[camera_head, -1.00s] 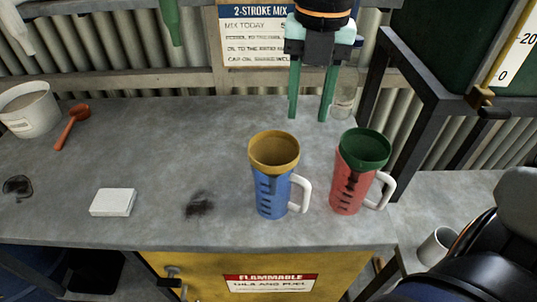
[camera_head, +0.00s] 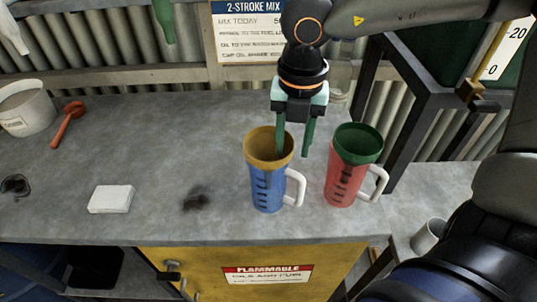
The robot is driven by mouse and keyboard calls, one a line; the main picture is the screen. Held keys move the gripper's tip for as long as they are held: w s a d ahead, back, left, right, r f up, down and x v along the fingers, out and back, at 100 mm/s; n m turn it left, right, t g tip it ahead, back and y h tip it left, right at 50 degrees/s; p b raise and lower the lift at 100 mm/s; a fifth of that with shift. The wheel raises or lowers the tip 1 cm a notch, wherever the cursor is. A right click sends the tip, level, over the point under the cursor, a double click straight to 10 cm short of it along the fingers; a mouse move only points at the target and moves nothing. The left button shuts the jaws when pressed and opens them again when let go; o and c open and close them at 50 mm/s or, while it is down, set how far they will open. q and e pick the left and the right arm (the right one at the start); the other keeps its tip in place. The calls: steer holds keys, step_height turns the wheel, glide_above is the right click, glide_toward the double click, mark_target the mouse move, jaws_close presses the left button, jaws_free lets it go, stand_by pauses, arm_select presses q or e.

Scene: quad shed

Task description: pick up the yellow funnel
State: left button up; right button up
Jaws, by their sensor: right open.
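The yellow funnel (camera_head: 259,147) sits mouth-up in the top of a blue jug (camera_head: 265,187) with a white handle. My right gripper (camera_head: 293,152) reaches down from above with its green fingers apart and nothing held between them. In the picture the left finger overlaps the funnel's mouth, and the other finger is just right of the rim. I cannot tell whether either finger touches it. My left gripper is not in view.
A red jug (camera_head: 342,187) with a green funnel (camera_head: 358,143) stands close on the right. A white block (camera_head: 111,199), an orange-red scoop (camera_head: 67,124) and a white bucket (camera_head: 27,110) are on the left. The grey bench (camera_head: 170,145) is clear between. A dark metal frame stands at right.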

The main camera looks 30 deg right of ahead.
jaws_close()
stand_by(0.8)
